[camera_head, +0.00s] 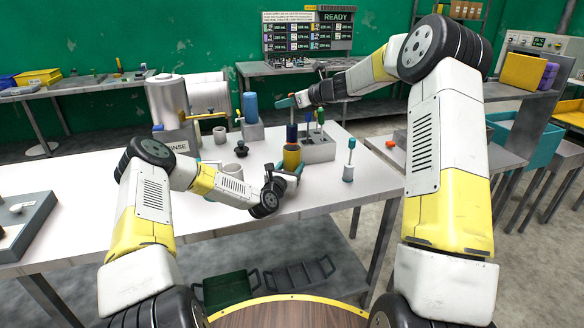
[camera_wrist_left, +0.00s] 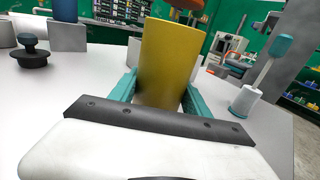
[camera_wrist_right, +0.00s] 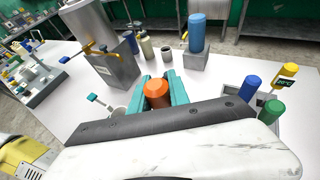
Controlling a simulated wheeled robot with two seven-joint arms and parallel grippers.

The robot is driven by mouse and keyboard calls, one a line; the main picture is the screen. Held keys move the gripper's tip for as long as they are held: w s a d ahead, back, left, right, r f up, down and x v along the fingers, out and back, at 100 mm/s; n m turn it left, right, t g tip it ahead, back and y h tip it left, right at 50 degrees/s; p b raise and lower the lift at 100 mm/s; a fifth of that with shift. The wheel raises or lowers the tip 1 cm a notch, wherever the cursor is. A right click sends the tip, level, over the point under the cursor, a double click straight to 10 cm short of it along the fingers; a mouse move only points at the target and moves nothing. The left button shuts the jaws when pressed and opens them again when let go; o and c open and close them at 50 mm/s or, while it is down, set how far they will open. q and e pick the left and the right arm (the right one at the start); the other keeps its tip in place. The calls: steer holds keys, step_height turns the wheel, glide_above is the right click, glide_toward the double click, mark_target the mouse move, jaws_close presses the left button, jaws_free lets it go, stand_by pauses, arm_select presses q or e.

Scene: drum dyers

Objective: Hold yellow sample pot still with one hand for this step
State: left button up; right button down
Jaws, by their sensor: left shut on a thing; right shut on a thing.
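The yellow sample pot (camera_head: 291,159) stands upright near the front right of the white table. My left gripper (camera_head: 289,172) is shut around it, with one teal finger on each side; the left wrist view shows the yellow wall of the pot (camera_wrist_left: 168,62) between the fingers (camera_wrist_left: 160,95). My right gripper (camera_head: 288,102) is higher and farther back, above the table. It is shut on an orange-topped object, which the right wrist view shows between its teal fingers (camera_wrist_right: 157,92). The lower part of this object is hidden. The inside of the pot cannot be made out.
A grey rack (camera_head: 319,151) with upright coloured handles stands just behind and right of the pot. A white pot with a teal-topped tool (camera_head: 348,172) is to the right. A black knobbed weight (camera_head: 241,150) and grey cups (camera_head: 219,134) are left. The table's front edge is close.

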stand_by(0.3)
arm_select(q)
steer(key=o, duration=1.7)
